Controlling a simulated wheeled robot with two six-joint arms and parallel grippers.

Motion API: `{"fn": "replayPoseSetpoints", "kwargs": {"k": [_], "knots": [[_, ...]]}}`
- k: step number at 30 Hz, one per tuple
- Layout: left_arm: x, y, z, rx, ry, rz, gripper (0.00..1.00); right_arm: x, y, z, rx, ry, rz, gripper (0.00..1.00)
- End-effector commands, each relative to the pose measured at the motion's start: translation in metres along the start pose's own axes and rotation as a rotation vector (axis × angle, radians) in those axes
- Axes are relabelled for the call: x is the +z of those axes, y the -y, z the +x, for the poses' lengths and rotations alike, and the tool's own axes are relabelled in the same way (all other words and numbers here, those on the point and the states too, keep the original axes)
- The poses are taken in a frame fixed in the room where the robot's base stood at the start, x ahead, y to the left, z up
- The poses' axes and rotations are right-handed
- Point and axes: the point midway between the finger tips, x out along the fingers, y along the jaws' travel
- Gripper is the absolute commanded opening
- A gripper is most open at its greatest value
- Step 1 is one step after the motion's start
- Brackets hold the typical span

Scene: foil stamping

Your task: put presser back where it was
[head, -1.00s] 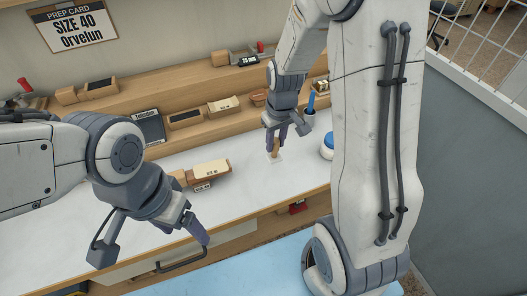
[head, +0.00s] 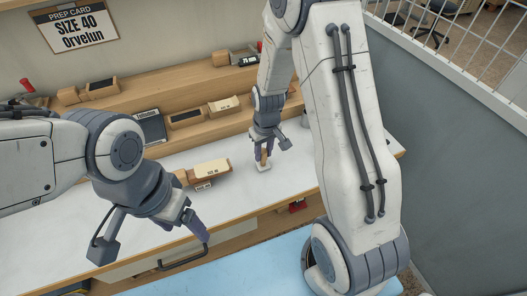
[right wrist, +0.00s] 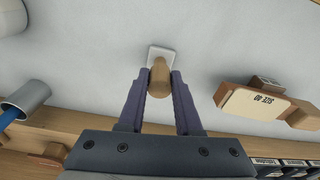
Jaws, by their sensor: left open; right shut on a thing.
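The presser has a wooden handle (head: 264,155) and a pale square piece (head: 263,168) at its lower end. It stands about upright at the white worktop, right of the cream-topped block; I cannot tell whether it touches the surface. My right gripper (head: 263,150) is shut on the handle from above. The right wrist view shows the rounded wooden handle (right wrist: 160,76) between the two fingers, with the pale square (right wrist: 162,54) just beyond. My left gripper (head: 197,228) is open and empty over the front edge of the worktop, near a drawer handle.
A cream-topped wooden block marked size 40 (head: 211,169) lies left of the presser. Wooden shelves (head: 130,105) with several blocks run along the back. A grey cup with a blue item (right wrist: 25,95) shows in the right wrist view.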

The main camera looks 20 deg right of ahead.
Motion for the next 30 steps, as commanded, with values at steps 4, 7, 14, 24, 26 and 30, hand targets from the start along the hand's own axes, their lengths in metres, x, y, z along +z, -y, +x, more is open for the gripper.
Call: {"fn": "replayPoseSetpoints", "kwargs": {"k": [4, 7, 14, 24, 26, 30], "knots": [[0.000, 0.000, 0.001, 0.000, 0.000, 0.000, 0.77, 0.000, 0.000, 0.001, 0.000, 0.001, 0.000, 0.63], [0.000, 0.000, 0.001, 0.000, 0.000, 0.000, 0.77, 0.000, 0.000, 0.001, 0.000, 0.001, 0.000, 0.63], [0.000, 0.000, -0.003, 0.000, 0.000, 0.000, 0.77, 0.000, 0.000, -0.003, 0.000, 0.000, 0.000, 0.63], [0.000, 0.000, 0.001, 0.000, 0.000, 0.000, 0.77, -0.002, 0.000, -0.062, 0.001, -0.007, 0.000, 0.63], [0.000, 0.000, 0.001, 0.000, 0.000, 0.000, 0.77, -0.002, 0.000, -0.075, 0.001, -0.007, 0.000, 0.63], [0.000, 0.000, 0.002, 0.000, 0.000, 0.000, 0.77, -0.001, 0.000, -0.101, 0.001, -0.005, 0.000, 0.63]]}}
